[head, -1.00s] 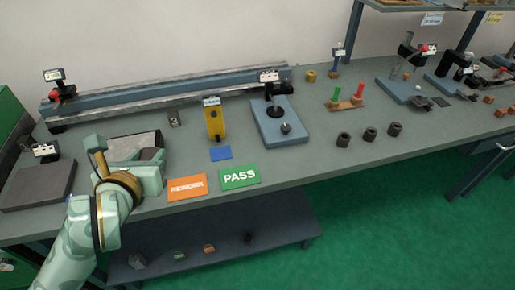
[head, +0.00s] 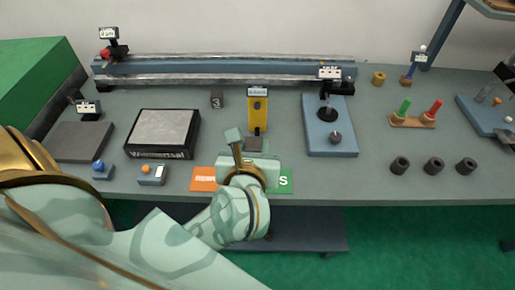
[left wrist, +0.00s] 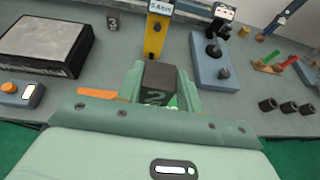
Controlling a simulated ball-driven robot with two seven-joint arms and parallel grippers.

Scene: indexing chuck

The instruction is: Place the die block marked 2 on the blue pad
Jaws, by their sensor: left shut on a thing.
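The die block marked 2 (left wrist: 158,85) is dark, with a pale 2 on the face toward the camera in the left wrist view. My left gripper (left wrist: 160,92) is shut on it, one finger on each side. In the head view, my left gripper (head: 252,158) is over the front of the bench, in front of the yellow stand (head: 257,112). The dark block (head: 253,144) shows at its far end. The blue pad is hidden now behind the block and gripper. I cannot tell whether the block touches anything below. My right gripper is not in view.
A block marked 3 (head: 216,100) stands behind left. The orange REWORK card (head: 204,178) and green PASS card (head: 286,181) are partly covered by my left gripper. A blue-based fixture (head: 331,140) is to the right, a dark-framed grey plate (head: 163,133) to the left.

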